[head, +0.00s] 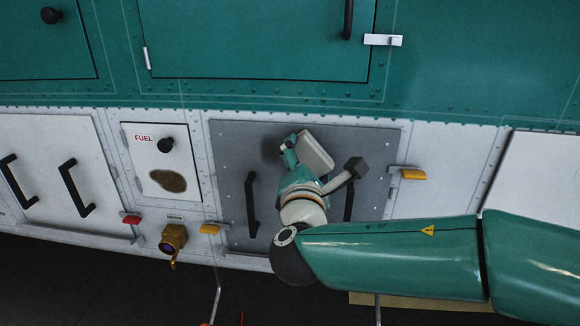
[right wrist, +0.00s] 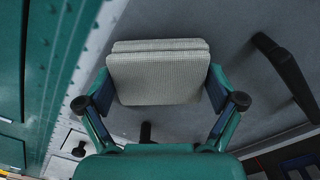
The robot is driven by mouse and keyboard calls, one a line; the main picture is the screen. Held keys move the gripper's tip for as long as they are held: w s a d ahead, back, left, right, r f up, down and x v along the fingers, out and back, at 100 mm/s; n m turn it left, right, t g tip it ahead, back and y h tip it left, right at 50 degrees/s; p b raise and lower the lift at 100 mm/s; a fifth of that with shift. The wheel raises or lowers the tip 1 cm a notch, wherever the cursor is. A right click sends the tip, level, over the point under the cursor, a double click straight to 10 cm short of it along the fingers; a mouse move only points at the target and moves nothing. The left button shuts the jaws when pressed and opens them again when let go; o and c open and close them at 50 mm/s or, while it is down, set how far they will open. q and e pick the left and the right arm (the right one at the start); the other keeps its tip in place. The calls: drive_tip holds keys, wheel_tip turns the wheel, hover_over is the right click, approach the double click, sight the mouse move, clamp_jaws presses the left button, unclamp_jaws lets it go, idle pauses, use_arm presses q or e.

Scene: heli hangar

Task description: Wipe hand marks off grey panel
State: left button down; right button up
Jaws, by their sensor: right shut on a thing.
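The grey panel (head: 310,218) is set in the lower white part of the teal helicopter's side and has two black upright handles. A dark smudge (head: 271,148) shows on its upper left part, just left of my gripper. My right gripper (head: 304,157) is in front of the panel, shut on a pale ribbed pad (head: 317,150). In the right wrist view the pad (right wrist: 158,76) sits squarely between both fingers, close to the grey surface; I cannot tell whether it touches. The gripper and arm hide part of the panel's middle. My left gripper is not in view.
Left of the panel is a white FUEL door (head: 150,150) with a black knob and a brown stain (head: 168,181). A brass fitting (head: 173,240) sticks out below it. Yellow latches (head: 413,174) and a red latch (head: 131,219) stand out nearby. The panel's black handles (head: 251,204) protrude.

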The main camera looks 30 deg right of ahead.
sight(254, 150)
drive_tip(key=shift+s+d, duration=0.4)
drive_tip(key=shift+d, duration=0.15)
drive_tip(key=shift+b, duration=0.55)
drive_tip(key=shift+w+a, duration=0.6)
drive_tip(key=shift+a, duration=0.3)
drive_tip(key=shift+w+a, duration=0.65)
drive_tip(key=shift+a, duration=0.25)
drive_tip(key=shift+w+a, duration=0.6)
drive_tip(key=shift+a, duration=0.3)
drive_tip(key=shift+w+a, duration=0.5)
drive_tip(key=shift+a, duration=0.25)
drive_tip(key=shift+w+a, duration=0.55)
drive_tip(key=shift+a, duration=0.25)
drive_tip(key=shift+w+a, duration=0.5)
drive_tip(key=shift+a, duration=0.25)
drive_tip(key=shift+f, duration=0.1)
drive_tip(key=shift+s+a+b, duration=0.35)
drive_tip(key=shift+s+a, duration=0.05)
drive_tip(key=shift+s, duration=0.15)
drive_tip(key=shift+b+v, duration=0.6)
drive_tip(key=shift+v, duration=1.7)
